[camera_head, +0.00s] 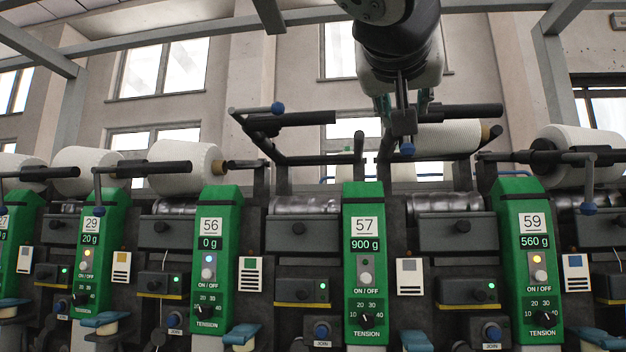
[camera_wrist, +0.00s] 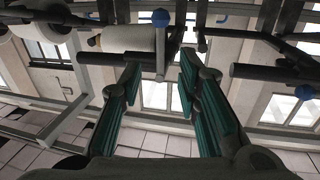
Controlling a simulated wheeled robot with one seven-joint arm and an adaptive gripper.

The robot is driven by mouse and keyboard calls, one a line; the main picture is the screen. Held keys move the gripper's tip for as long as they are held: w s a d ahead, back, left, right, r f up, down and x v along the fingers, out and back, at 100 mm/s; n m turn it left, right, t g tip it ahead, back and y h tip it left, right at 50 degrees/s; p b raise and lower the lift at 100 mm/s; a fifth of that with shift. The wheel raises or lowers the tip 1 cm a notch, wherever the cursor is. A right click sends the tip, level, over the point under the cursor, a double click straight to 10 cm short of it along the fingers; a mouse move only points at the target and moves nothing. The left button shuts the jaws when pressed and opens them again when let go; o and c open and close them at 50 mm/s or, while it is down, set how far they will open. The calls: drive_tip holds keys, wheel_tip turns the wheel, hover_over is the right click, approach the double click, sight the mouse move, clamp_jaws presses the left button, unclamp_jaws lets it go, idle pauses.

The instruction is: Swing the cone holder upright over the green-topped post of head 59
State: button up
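Head 59's green post (camera_head: 528,265) stands at the right in the head view, its number plate reading 59. A cone holder with a blue knob (camera_head: 407,149) on a dark handle lies between heads 57 and 59. A white cone (camera_head: 445,138) sits just right of the handle. My gripper (camera_head: 404,104) hangs above it with teal fingers apart. In the wrist view, my open gripper (camera_wrist: 160,72) points at the handle, with its blue knob (camera_wrist: 161,17) beyond the fingertips and the white cone (camera_wrist: 128,38) to the left. Contact with the handle cannot be told.
Another holder with a blue knob (camera_head: 588,209) and a white cone (camera_head: 570,145) lies right of head 59. An empty raised holder (camera_head: 295,119) stands left of head 57. Posts 57 (camera_head: 364,265) and 56 (camera_head: 216,255) continue the row leftward. Open air lies above the machine.

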sight(407, 142)
drive_tip(key=x, duration=1.1)
drive_tip(key=shift+b, duration=0.3)
clamp_jaws()
